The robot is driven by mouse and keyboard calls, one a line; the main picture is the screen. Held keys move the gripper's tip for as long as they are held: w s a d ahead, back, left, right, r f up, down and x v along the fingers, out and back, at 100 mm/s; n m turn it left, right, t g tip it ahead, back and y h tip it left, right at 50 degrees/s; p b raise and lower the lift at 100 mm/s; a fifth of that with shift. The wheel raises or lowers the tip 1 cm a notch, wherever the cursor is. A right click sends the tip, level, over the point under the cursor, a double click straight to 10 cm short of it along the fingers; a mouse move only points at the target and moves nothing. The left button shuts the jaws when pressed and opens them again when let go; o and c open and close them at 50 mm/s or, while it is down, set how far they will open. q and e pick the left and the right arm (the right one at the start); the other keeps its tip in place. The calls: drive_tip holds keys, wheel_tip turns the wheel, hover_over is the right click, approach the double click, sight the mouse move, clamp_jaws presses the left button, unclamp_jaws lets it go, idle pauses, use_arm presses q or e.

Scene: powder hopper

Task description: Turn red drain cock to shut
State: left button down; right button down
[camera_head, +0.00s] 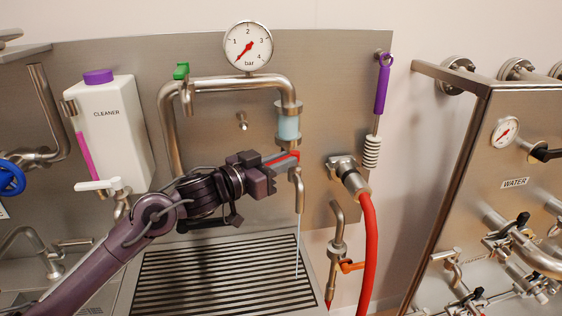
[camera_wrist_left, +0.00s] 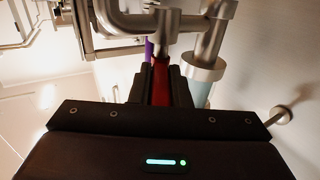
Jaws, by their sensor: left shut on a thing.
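The red drain cock (camera_head: 293,155) is on the vertical pipe below a pale blue sight glass (camera_head: 288,128). Its red lever (camera_wrist_left: 160,82) lies between my left fingers in the left wrist view. My left gripper (camera_head: 274,163) reaches in from the left and is shut on this lever, partly hiding it. The lever runs to the left of the pipe in the head view. Below it a bent steel spout (camera_head: 297,188) points down, and a thin pale stream (camera_head: 297,245) runs from it to the slotted drain. My right gripper is not in view.
A slotted drain tray (camera_head: 160,285) lies below. A red hose (camera_head: 369,245) and an orange-handled valve (camera_head: 350,266) stand right of the spout. A pressure gauge (camera_head: 248,46) is above; a white cleaner canister (camera_head: 115,135) is at left.

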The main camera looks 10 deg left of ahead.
use_arm(q)
drive_tip(key=shift+w+a+r+m+g+h+p, duration=0.15)
drive_tip(key=shift+w+m+g+h+p, duration=0.05)
drive_tip(key=shift+m+g+h+p, duration=0.25)
drive_tip(key=shift+w+a+m+g+h+p, duration=0.2)
drive_tip(key=shift+m+g+h+p, duration=0.2)
drive_tip(key=shift+m+g+h, duration=0.4)
drive_tip(key=shift+w+a+m+g+h, duration=0.1)
drive_tip(key=shift+w+m+g+h, duration=0.05)
drive_tip(key=shift+m+g+h, duration=0.4)
drive_tip(key=shift+w+a+m+g+h, duration=0.1)
drive_tip(key=shift+m+g+h, duration=0.2)
drive_tip(key=shift+g, duration=0.4)
drive_tip(key=shift+w+m+g+h, duration=0.15)
drive_tip(key=shift+m+g+h, duration=0.45)
drive_tip(key=shift+g, duration=0.4)
drive_tip(key=c, duration=1.4)
unclamp_jaws()
drive_tip(key=shift+o, duration=0.2)
